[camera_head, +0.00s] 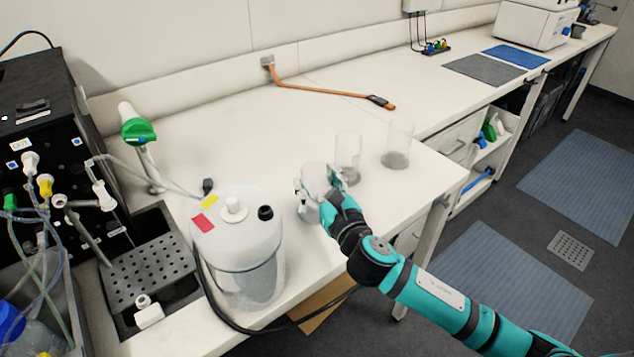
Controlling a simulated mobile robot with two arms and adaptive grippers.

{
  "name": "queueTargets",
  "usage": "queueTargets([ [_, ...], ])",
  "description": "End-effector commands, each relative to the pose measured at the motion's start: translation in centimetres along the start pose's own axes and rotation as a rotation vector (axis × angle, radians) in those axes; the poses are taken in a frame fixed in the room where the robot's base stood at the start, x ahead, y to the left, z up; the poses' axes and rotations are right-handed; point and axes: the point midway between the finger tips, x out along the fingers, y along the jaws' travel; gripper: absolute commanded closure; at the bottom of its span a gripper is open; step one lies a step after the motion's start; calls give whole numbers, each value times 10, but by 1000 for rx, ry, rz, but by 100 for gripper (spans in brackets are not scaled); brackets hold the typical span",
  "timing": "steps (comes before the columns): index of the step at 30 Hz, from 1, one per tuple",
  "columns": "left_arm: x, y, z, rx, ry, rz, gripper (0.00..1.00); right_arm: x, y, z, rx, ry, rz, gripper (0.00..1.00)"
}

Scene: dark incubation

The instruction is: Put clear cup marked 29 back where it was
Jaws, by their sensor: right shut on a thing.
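My right gripper (323,189) is shut on a clear cup (313,180) at the front edge of the white bench, just right of the white tank. The fingers cover part of the cup, and I cannot read any mark on it. I cannot tell whether the cup touches the bench. Two more clear cups stand upright behind and to the right: one clear cup (347,152) close to the gripper and another clear cup (398,143) farther right. No marks are readable on them. My left gripper is not in view.
A white tank (240,245) with a dark hose stands left of the gripper. Left of it are a perforated tray (150,272) and a black tubed machine (50,130). An orange-handled tool (330,92) lies at the back. The bench (240,130) between is mostly clear.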

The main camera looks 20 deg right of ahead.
Motion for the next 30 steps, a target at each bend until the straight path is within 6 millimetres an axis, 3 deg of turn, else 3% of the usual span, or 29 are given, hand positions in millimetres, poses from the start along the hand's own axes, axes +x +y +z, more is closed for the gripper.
queueTargets([
  [5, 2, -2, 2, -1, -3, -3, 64, 0, 0, -5, 0, 0, 0, 74],
  [6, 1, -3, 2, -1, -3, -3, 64, 0, 0, -4, 0, 1, 0, 35],
  [10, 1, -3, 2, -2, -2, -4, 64, 0, 0, -4, 0, 1, 0, 18],
  [21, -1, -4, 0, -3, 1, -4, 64, -1, 0, 2, 0, 1, 0, 16],
  [26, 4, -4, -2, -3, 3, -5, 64, -26, 0, -2, -1, 4, 2, 16],
  [30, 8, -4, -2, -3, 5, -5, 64, -58, 0, -3, -1, 4, 2, 16],
])
